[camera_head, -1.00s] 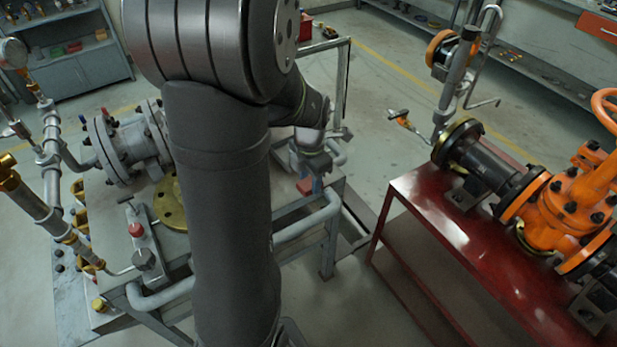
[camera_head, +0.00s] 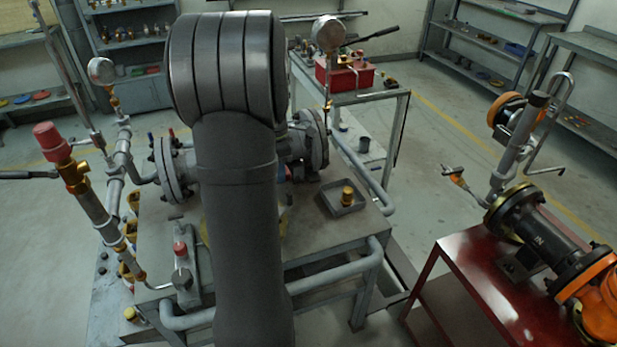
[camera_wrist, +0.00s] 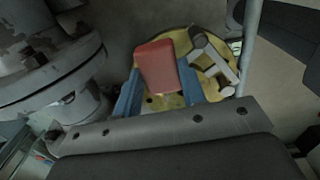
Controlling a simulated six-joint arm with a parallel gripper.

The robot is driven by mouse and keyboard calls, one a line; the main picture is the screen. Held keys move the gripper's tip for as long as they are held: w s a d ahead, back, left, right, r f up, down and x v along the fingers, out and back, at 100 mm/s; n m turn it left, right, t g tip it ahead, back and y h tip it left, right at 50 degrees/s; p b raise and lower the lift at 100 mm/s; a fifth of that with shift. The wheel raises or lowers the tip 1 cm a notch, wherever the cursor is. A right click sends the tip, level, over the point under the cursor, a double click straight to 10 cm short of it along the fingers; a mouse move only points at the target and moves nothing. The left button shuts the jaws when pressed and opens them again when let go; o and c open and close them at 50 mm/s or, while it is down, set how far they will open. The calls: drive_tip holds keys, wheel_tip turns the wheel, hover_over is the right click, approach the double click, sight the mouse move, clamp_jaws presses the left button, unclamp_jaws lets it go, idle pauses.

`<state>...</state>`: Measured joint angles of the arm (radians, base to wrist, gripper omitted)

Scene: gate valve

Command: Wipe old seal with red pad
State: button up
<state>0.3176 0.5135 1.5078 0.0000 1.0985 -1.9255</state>
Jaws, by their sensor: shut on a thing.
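The red pad (camera_wrist: 157,66) is between the blue fingers of my gripper (camera_wrist: 160,88) in the wrist view. My gripper is shut on it. Beyond the pad lies a round yellow plate (camera_wrist: 180,97) with holes, and a grey bracket-like piece (camera_wrist: 215,62) sits over its right side. I cannot tell whether the pad touches the plate. A grey bolted flange (camera_wrist: 60,75) is close on the left. I cannot pick out the old seal with certainty. In the head view my arm hides the gripper and the pad.
In the head view, grey flanged pipe ends (camera_head: 173,172) (camera_head: 312,140) stand on the grey bench. A small tray (camera_head: 343,198) with a brass piece sits at its right. A red-and-brass valve fitting (camera_head: 62,160) rises at left. A red table (camera_head: 480,280) carries pipework at right.

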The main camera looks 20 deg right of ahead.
drive_tip(key=a, duration=1.2)
drive_tip(key=shift+n, duration=0.3)
drive_tip(key=shift+s+d+f, duration=0.1)
drive_tip(key=shift+s+f, duration=0.1)
drive_tip(key=shift+f, duration=1.25)
drive_tip(key=shift+s+d+f, duration=0.1)
drive_tip(key=shift+s+f, duration=0.05)
drive_tip(key=shift+f, duration=1.3)
drive_tip(key=shift+w+f, duration=0.35)
drive_tip(key=shift+f, duration=0.4)
drive_tip(key=shift+c, duration=0.5)
drive_tip(key=shift+o, duration=0.2)
drive_tip(key=shift+w+f, duration=0.15)
drive_tip(key=shift+w, duration=1.45)
drive_tip(key=s, duration=0.4)
drive_tip(key=shift+w+a, duration=0.4)
drive_tip(key=shift+w, duration=1.65)
drive_tip(key=shift+s, duration=1.85)
drive_tip(key=shift+s+r, duration=0.2)
drive_tip(key=shift+r, duration=0.05)
wheel_tip(320, 180, up, 8)
